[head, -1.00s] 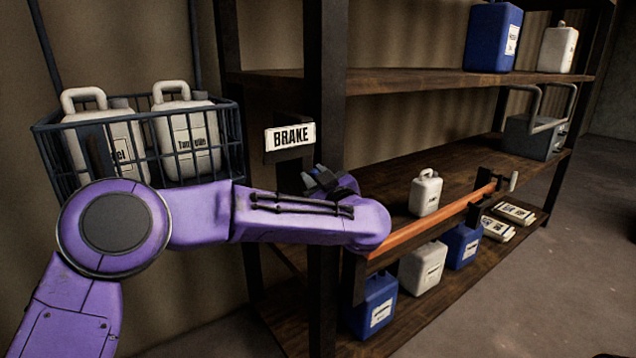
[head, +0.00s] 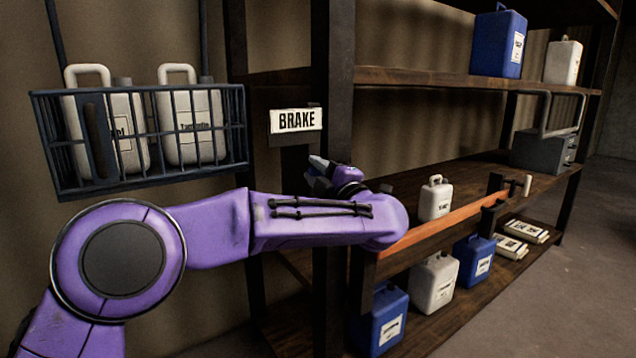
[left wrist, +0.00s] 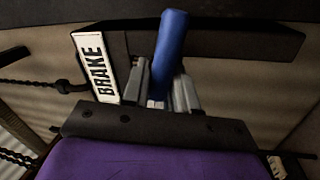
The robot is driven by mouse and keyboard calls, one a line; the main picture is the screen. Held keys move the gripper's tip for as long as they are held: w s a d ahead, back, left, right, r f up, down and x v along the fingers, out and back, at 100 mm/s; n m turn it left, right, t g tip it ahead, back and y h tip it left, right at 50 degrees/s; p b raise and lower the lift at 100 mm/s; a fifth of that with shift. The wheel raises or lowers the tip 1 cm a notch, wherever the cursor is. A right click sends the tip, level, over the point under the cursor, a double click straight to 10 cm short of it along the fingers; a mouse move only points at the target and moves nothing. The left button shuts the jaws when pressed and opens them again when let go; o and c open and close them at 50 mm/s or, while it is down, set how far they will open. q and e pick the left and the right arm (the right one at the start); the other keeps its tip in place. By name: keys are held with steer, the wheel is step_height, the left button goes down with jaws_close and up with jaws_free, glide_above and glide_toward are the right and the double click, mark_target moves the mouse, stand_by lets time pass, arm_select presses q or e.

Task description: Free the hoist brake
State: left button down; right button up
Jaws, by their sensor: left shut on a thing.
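The white BRAKE sign (head: 296,120) is fixed beside the dark shelf post, and it shows turned on its side in the left wrist view (left wrist: 95,66). A blue round handle (left wrist: 168,55) stands next to the sign. My left gripper (left wrist: 162,88) is shut on this handle, with a grey finger on each side of it. In the head view my left gripper (head: 322,172) is just below the sign, partly hidden by my purple wrist. The handle's mounting is mostly hidden. My right gripper is not in view.
A wire basket (head: 140,180) with two white canisters hangs at the left, above my forearm. The wooden shelf rack (head: 440,78) holds blue and white canisters and a grey box (head: 540,150). An orange bar (head: 450,222) runs along the middle shelf. Open floor lies at the right.

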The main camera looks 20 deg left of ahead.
arm_select(q)
steer(key=shift+f+n+g+y+b, duration=0.25)
steer(key=shift+n+b, duration=0.25)
steer(key=shift+n, duration=0.3)
steer(key=shift+f+n+g+y+b, duration=0.2)
steer(key=shift+n+b, duration=0.25)
steer(key=shift+n, duration=0.35)
steer(key=c, duration=1)
jaws_free()
steer(key=shift+r, duration=0.1)
steer(key=shift+s+d, duration=0.1)
steer(key=b+v, duration=0.2)
steer(key=v, duration=0.8)
steer(key=shift+s+d, duration=0.1)
steer(key=shift+d, duration=0.05)
